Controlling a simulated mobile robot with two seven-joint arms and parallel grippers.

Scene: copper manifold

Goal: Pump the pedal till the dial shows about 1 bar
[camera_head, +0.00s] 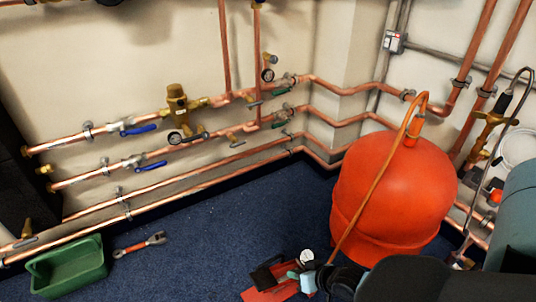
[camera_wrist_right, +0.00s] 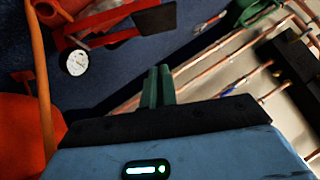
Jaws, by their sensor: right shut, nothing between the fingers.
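The foot pump is a red frame (camera_head: 283,293) on the blue carpet at the bottom of the head view, partly hidden by my right arm. Its black pedal (camera_head: 264,275) lies left of my right gripper (camera_head: 291,274). The pump's round white dial (camera_head: 307,256) stands just behind the gripper; its reading is too small to make out. In the right wrist view the pedal (camera_wrist_right: 155,18) and dial (camera_wrist_right: 76,63) are at the upper left. There the right fingers (camera_wrist_right: 158,86) are shut and empty, apparently apart from the pedal. My left gripper is not in view.
An orange hose (camera_head: 375,165) runs from the pump area up to the large red vessel (camera_head: 393,190). Copper pipes with valves line the walls. A green tray (camera_head: 70,266) and a red-handled wrench (camera_head: 140,245) lie at the left. The carpet between is clear.

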